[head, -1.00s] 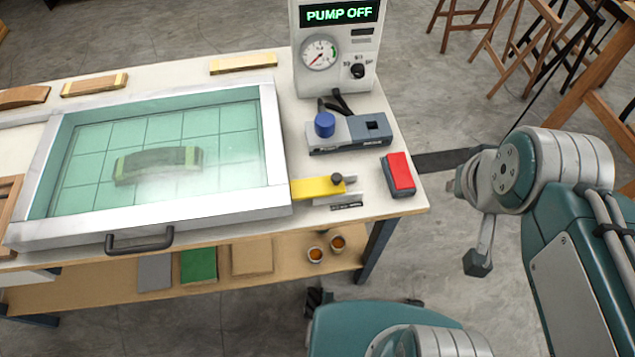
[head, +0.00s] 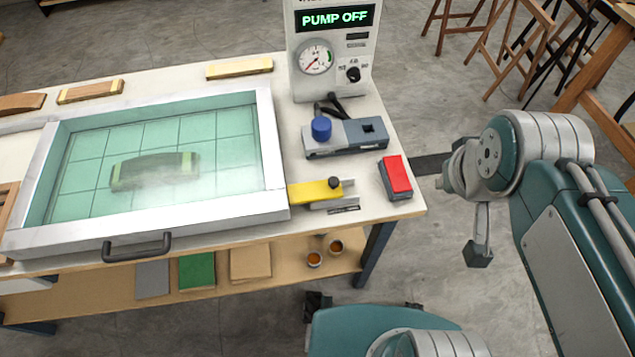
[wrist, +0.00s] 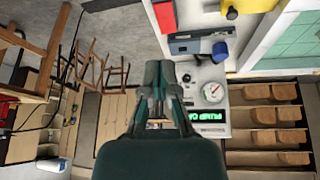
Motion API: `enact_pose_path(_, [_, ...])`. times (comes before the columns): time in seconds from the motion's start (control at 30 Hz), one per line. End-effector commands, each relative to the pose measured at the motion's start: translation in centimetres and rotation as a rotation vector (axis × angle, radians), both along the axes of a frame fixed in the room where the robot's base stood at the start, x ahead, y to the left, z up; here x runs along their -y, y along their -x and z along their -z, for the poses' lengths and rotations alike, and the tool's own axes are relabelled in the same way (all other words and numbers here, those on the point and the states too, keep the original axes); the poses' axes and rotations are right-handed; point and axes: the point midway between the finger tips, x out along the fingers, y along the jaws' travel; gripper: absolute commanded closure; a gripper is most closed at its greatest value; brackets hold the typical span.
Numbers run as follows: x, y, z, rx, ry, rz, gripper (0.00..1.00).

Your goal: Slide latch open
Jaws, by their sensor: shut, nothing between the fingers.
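The latch is a yellow bar (head: 308,192) with a dark round knob (head: 334,183), at the front right corner of the pale frame (head: 277,170) around the teal glass-topped bed. Its bar lies across a metal bracket beside the frame. In the wrist view the yellow bar (wrist: 255,5) shows at the top right edge, with its knob (wrist: 232,13). My gripper (wrist: 158,66) shows in the wrist view with its dark fingers together and empty. It is apart from the latch. In the head view my arm is right of the table; the fingers cannot be made out clearly.
A red-topped block (head: 397,176) sits just right of the latch. Behind are a grey valve box (head: 346,139) with a blue knob (head: 321,128) and a pump unit (head: 334,50) reading PUMP OFF. A dark handle (head: 137,247) sticks out at the frame's front.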

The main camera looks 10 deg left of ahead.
Motion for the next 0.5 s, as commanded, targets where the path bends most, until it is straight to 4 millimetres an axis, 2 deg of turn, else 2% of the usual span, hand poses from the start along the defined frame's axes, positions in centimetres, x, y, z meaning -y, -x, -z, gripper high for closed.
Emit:
enact_pose_path(0.27, [-5.0,-3.6,0.6,-0.139,0.190,-0.460,1.00])
enact_pose_path(0.5, [-10.5,-6.0,2.0,-0.245,0.360,-0.876,1.00])
